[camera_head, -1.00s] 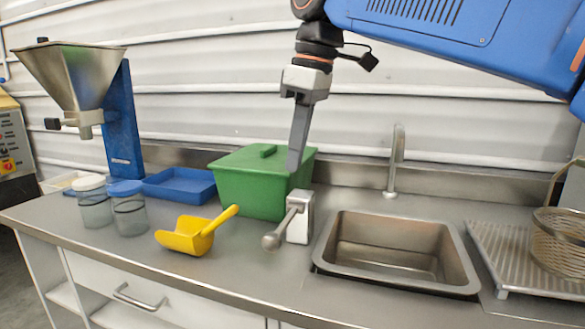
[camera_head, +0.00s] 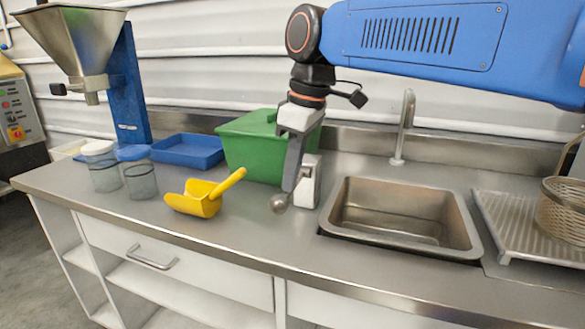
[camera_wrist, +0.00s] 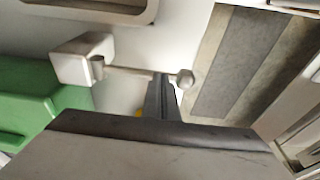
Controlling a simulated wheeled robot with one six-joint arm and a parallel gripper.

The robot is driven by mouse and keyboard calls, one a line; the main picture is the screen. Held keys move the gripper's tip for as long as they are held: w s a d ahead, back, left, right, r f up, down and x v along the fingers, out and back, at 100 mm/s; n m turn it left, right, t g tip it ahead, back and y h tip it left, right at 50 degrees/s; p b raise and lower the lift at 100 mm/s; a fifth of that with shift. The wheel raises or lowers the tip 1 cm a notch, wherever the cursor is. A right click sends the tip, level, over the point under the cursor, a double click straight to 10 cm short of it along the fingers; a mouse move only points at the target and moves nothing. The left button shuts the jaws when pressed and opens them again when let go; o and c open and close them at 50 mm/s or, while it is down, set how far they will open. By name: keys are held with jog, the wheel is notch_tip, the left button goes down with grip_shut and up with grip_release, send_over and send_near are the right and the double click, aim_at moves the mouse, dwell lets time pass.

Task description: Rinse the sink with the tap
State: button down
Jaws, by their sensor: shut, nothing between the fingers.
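The steel sink (camera_head: 398,246) is set into the counter, and its basin looks empty. The tap's curved spout (camera_head: 405,125) stands behind it, with no water seen coming out. Left of the sink is a pale box (camera_head: 311,182) with a lever ending in a round knob (camera_head: 280,203). The box (camera_wrist: 84,58) and the knob (camera_wrist: 185,78) also show in the wrist view. My gripper (camera_head: 290,187) is shut and empty, pointing down at the lever just behind the knob. It hides part of the lever's rod; I cannot tell whether it touches.
A green lidded bin (camera_head: 252,150) stands close behind my gripper. A yellow scoop (camera_head: 197,201), two clear jars (camera_head: 141,180), a blue tray (camera_head: 188,152) and a hopper (camera_head: 75,45) are to the left. A ribbed drainer (camera_head: 515,228) with a basket (camera_head: 565,210) is at the right.

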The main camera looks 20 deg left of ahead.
aim_at(289, 196)
dwell(0.3)
jog(key=f+t, duration=0.2)
jog(key=s+f+t, duration=0.1)
jog(key=f+t, duration=0.1)
jog(key=shift+f, duration=0.15)
jog(key=shift+w+f+t, duration=0.1)
jog(key=shift+f+t, duration=0.2)
jog(key=shift+f, duration=0.8)
dwell(1.8)
jog(key=shift+r, duration=0.1)
dwell(0.6)
jog(key=shift+d+r, duration=0.1)
jog(key=shift+r, duration=0.2)
jog(key=s+v, duration=0.1)
jog(key=v, duration=1.3)
jog(key=shift+a+f, duration=0.2)
jog(key=shift+a, duration=0.05)
